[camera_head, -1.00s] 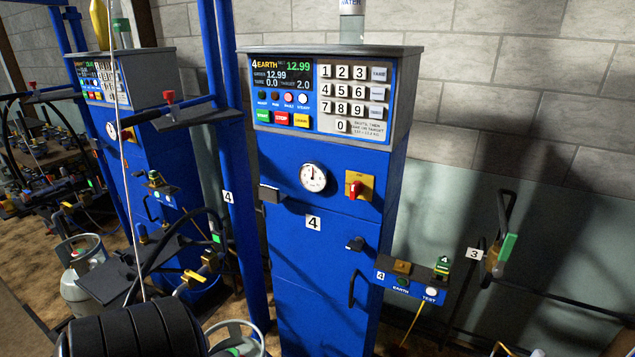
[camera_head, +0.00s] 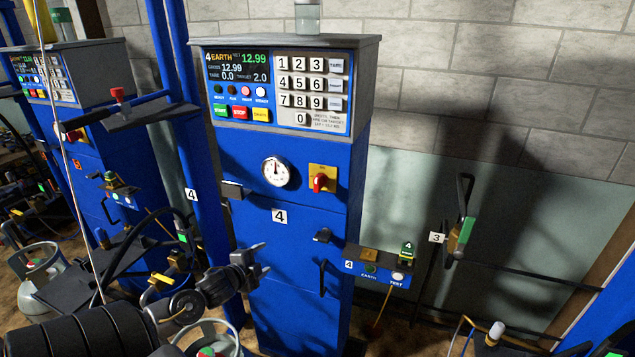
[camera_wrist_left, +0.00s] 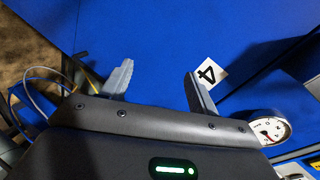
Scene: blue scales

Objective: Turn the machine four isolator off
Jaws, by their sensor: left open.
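The machine four isolator is a red knob (camera_head: 319,183) on a yellow plate (camera_head: 329,172), on the front of the blue machine four cabinet (camera_head: 240,157). Its red grip looks roughly upright. My left gripper (camera_head: 262,258) is open and empty in front of the cabinet, below and to the left of the isolator and below the white "4" label (camera_head: 279,216). In the left wrist view, its two spread fingers (camera_wrist_left: 160,88) face the blue panel with the "4" label between them and the gauge. I cannot make out the isolator there. My right gripper is not in view.
A round white gauge (camera_head: 275,171) sits left of the isolator. A black latch (camera_head: 322,235) and a small shelf with buttons (camera_head: 384,271) stick out lower right. A blue post (camera_head: 185,140) stands at the cabinet's left. Gas cylinders (camera_head: 42,278) stand at lower left.

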